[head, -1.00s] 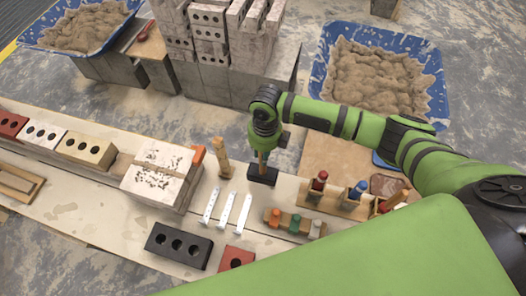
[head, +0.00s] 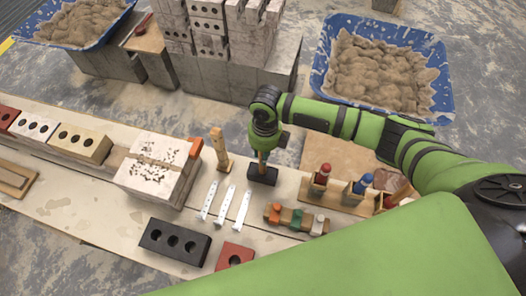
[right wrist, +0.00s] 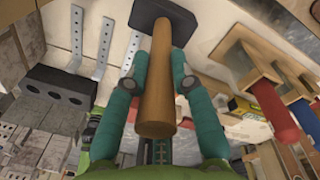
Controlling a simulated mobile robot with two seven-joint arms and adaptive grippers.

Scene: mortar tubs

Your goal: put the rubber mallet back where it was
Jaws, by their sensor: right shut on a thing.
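My right gripper (head: 263,150) is shut on the handle, with the mallet upright and head down over the pale plank (head: 120,225). In the right wrist view the two teal fingers (right wrist: 157,65) lie on either side of the wooden handle (right wrist: 156,95), with the black head (right wrist: 165,16) beyond them. I cannot tell whether the head touches the plank. My left gripper is not in view.
Holders with red and blue handled tools (head: 340,190) are to the right. A black holed brick (head: 174,241) lies in front. A blue mortar tub (head: 448,100) stands behind right.

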